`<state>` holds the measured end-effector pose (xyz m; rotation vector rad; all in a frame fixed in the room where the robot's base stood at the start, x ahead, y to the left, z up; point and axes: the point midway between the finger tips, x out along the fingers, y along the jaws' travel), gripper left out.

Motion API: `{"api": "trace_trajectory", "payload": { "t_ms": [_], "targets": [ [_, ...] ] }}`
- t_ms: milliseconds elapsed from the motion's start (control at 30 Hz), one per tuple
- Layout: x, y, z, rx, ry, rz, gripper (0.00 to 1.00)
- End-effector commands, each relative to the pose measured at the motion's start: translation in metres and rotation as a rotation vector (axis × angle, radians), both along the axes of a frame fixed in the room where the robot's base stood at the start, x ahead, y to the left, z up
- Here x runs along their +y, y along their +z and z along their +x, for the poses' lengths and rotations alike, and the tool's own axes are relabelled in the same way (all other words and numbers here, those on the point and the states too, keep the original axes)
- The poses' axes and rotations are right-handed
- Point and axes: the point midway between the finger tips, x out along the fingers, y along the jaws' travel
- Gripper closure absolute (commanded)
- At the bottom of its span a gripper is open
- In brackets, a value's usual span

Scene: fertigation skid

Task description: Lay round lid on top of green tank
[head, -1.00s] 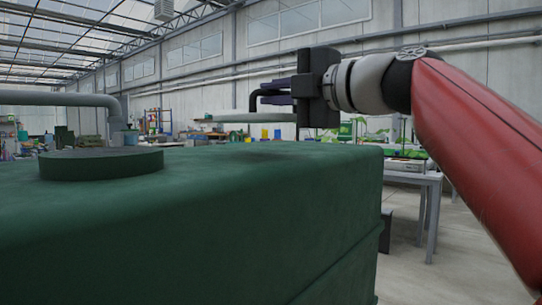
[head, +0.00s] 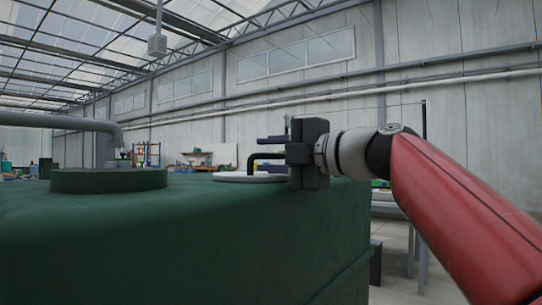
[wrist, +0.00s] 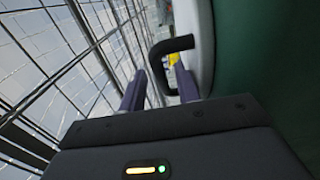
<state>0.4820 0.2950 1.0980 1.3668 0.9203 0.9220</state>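The green tank (head: 200,240) fills the lower left of the head view, and its green top also shows at the right of the wrist view (wrist: 260,60). The round lid (head: 235,177), pale with a bent black handle (head: 255,157), lies flat on the tank top near its far right edge. Its pale disc shows against the green in the wrist view (wrist: 197,40). My gripper (head: 268,154) is at the lid's right side, level. Its two purple fingers are spread apart, one above and one below the handle, apparently without gripping it. Part of the lid is hidden behind my gripper.
A raised round green neck (head: 108,180) stands on the tank top to the left. A grey pipe (head: 60,122) bends down behind it. Benches and shelves (head: 147,155) stand far back. The tank top between neck and lid is clear.

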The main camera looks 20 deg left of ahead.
Motion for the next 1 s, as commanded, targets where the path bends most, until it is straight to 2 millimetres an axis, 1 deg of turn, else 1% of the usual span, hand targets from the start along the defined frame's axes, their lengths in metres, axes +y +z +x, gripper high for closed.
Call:
{"api": "trace_trajectory", "payload": {
  "t_ms": [200,333,467,700,800,900,1000],
  "targets": [
    [-0.001,0.000,-0.001,0.000,0.000,0.000,0.68],
    [-0.011,-0.001,-0.004,-0.001,-0.002,0.001,0.68],
    [-0.034,-0.002,-0.013,-0.002,-0.005,0.000,0.68],
    [-0.081,-0.002,-0.032,-0.001,-0.005,0.001,0.68],
    [-0.096,-0.001,-0.038,0.000,-0.003,0.001,0.68],
    [-0.105,-0.001,-0.042,0.000,-0.002,0.000,0.68],
    [-0.110,0.000,-0.045,0.000,-0.001,0.001,0.68]
  ]
}}
